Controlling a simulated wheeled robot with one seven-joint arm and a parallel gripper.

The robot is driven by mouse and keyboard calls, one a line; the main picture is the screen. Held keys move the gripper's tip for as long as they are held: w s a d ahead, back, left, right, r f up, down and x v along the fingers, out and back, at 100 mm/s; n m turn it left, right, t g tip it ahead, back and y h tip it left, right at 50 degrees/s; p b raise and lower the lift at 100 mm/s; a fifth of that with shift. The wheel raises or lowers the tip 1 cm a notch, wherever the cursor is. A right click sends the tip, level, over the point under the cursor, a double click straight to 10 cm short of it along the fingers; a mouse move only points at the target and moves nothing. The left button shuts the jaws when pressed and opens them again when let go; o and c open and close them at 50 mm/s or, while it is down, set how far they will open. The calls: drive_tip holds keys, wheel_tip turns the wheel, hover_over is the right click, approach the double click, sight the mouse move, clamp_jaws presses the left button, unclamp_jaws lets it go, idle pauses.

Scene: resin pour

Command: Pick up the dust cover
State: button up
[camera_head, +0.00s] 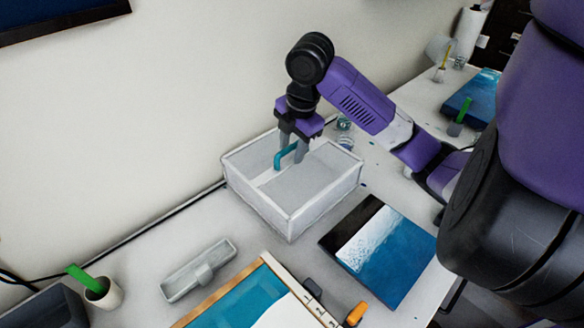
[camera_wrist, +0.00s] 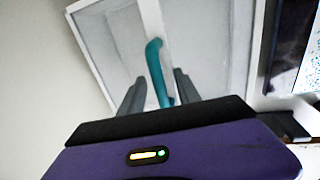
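The dust cover (camera_head: 262,203) is a clear box with pale edges, standing on the table near the wall in the head view. A teal handle (camera_head: 284,156) rises from the bar across its top. My gripper (camera_head: 290,158) points down over the handle, its two grey fingers apart. In the wrist view, the handle (camera_wrist: 157,70) lies between the fingers (camera_wrist: 158,92), with a visible gap on both sides. The cover (camera_wrist: 207,40) fills the view behind it. I cannot tell whether a finger touches the handle.
A blue, white and black panel (camera_head: 380,248) lies right of the cover. A framed blue and white panel (camera_head: 250,302) is in front, beside a grey tray (camera_head: 199,270). A white cup (camera_head: 103,293) holds a green-handled tool. Small jars (camera_head: 345,132) stand behind the cover.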

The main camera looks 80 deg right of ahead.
clamp_jaws()
idle(1.4)
